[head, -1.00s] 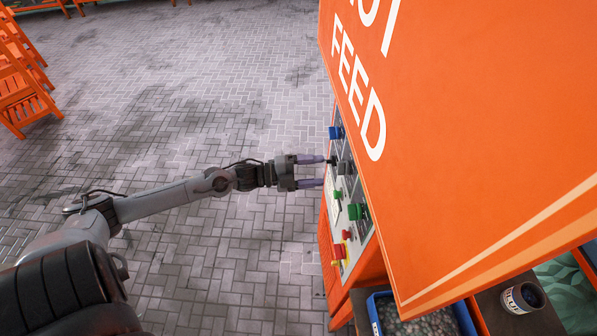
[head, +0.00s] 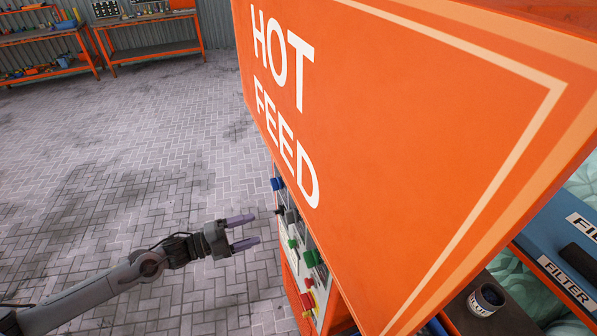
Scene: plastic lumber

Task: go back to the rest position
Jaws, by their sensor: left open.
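My left gripper (head: 246,232) is in the lower middle of the head view, its two purple fingers apart with nothing between them. It points right, toward the control panel (head: 291,236) on the side of the orange machine. A gap of floor shows between the fingertips and the panel. The panel carries a blue knob (head: 278,184), dark and green switches, and a red button on yellow (head: 307,301). My right gripper is not in view.
The orange machine's "HOT FEED" cover (head: 400,150) fills the right side. Orange workbenches (head: 150,52) stand at the back wall. The paved floor (head: 130,150) at left is clear.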

